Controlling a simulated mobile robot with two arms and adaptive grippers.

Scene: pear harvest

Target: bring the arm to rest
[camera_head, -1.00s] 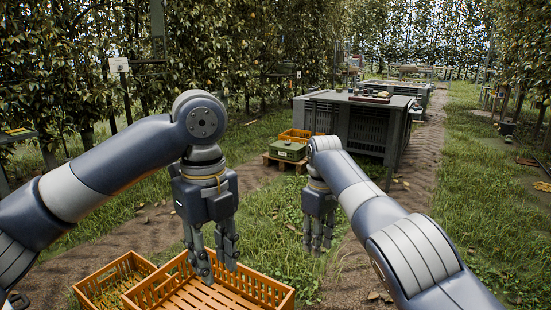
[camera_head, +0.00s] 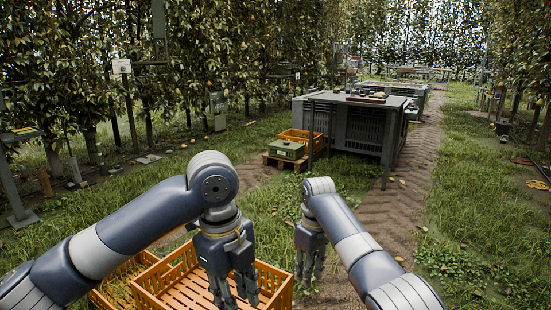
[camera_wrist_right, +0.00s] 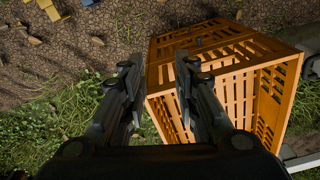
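My left gripper (camera_head: 234,288) hangs down over the nearer orange crate (camera_head: 146,305) in the head view. Its fingers point down and are apart, with nothing seen between them. My right gripper (camera_head: 309,268) hangs to the right of that crate, over the grass, with its fingers pointing down. In the right wrist view the fingers of my right gripper (camera_wrist_right: 158,70) are spread apart and empty. An orange crate (camera_wrist_right: 270,95) lies below and to the right of them in that view.
A second orange crate (camera_head: 100,296) stands left of the nearer one. Farther off are a dark grey bin table (camera_head: 368,128) with small things on top, a green box (camera_head: 287,150) on a pallet, and another orange crate (camera_head: 300,134). A dirt path (camera_head: 408,200) runs on the right.

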